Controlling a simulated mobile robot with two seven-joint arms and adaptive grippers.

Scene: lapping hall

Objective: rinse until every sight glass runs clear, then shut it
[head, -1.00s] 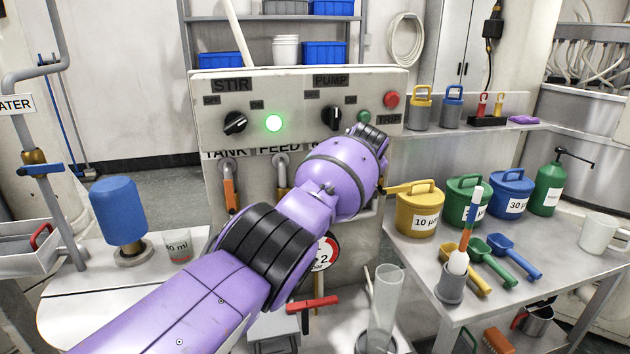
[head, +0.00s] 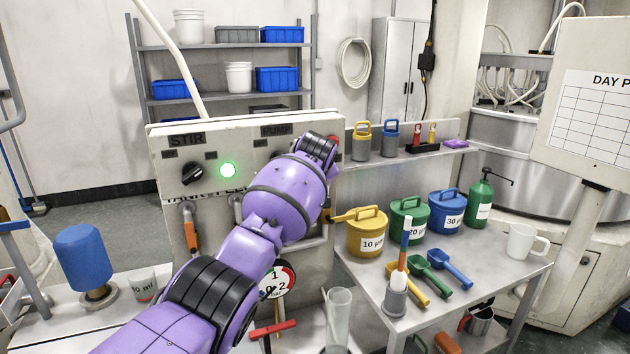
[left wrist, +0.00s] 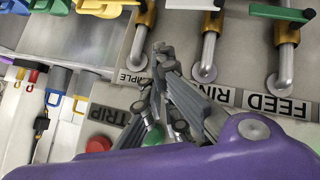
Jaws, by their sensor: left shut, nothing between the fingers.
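The white control panel (head: 165,150) carries the STIR knob (head: 192,173) and a lit green lamp (head: 228,169). My left arm covers the PUMP knob and much of the pipework below. My left gripper is hidden behind the arm in the head view; in the left wrist view my left gripper (left wrist: 160,52) is shut and empty, in front of the panel by the SAMPLE label. The wrist view, upside down, shows the RINSE label (left wrist: 207,90), FEED label (left wrist: 275,103), rinse pipe (left wrist: 207,58) and feed pipe (left wrist: 286,65). I make out no sight glass. My right gripper is out of view.
A pressure gauge (head: 282,280) and red handle (head: 272,328) sit below the panel. A clear cylinder (head: 338,318) stands in front. The right bench holds lidded pots, scoops and a white jug (head: 526,241). A day-plan board (head: 590,110) hangs far right.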

